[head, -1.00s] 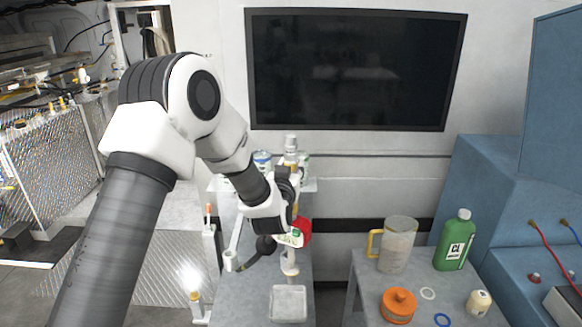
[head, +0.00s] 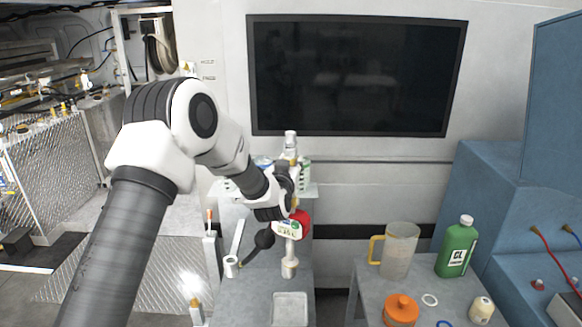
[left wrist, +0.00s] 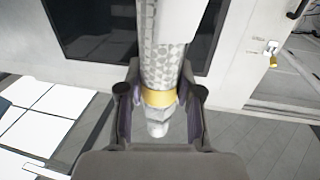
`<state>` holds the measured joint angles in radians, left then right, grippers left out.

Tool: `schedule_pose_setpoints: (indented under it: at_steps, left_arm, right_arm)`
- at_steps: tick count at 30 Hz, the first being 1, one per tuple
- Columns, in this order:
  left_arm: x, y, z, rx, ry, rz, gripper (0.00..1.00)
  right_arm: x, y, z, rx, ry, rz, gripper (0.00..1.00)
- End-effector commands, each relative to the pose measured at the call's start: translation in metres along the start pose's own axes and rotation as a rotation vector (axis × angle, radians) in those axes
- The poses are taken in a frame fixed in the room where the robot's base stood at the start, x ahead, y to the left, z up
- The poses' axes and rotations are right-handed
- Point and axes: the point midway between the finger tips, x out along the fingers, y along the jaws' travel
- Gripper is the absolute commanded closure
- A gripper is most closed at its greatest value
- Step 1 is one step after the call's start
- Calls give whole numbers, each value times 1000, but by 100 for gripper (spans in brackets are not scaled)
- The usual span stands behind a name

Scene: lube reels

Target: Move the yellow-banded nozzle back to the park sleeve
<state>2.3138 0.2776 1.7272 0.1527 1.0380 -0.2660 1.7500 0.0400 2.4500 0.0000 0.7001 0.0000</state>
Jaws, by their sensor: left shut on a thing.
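In the left wrist view, the yellow-banded nozzle (left wrist: 158,98) is a pale metal tube with a yellow ring near its tip. My left gripper (left wrist: 160,96) has one finger on each side of it and is shut on it around the band. In the head view my left gripper (head: 286,186) is above the red reel, and the nozzle is largely hidden by the arm. Two white sleeve-like cups stand below: a left cup (head: 231,267) and a right cup (head: 289,268). I cannot tell which is the park sleeve. My right gripper is not in view.
A red reel (head: 304,223) and a black ball-ended part (head: 264,239) are close under my left gripper. A clear tray (head: 290,310) is in front. A pitcher (head: 400,250), a green bottle (head: 456,248) and an orange-lidded jar (head: 401,309) stand on the right table.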

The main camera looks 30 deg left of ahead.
Motion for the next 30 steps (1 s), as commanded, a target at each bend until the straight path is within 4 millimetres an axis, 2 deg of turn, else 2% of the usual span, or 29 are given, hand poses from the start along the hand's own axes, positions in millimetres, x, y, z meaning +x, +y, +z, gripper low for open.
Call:
schedule_pose_setpoints:
  at_steps: [30]
  left_arm:
    - [74, -20, -1, 0, 5, -1, 100]
  right_arm:
    - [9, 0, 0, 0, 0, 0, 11]
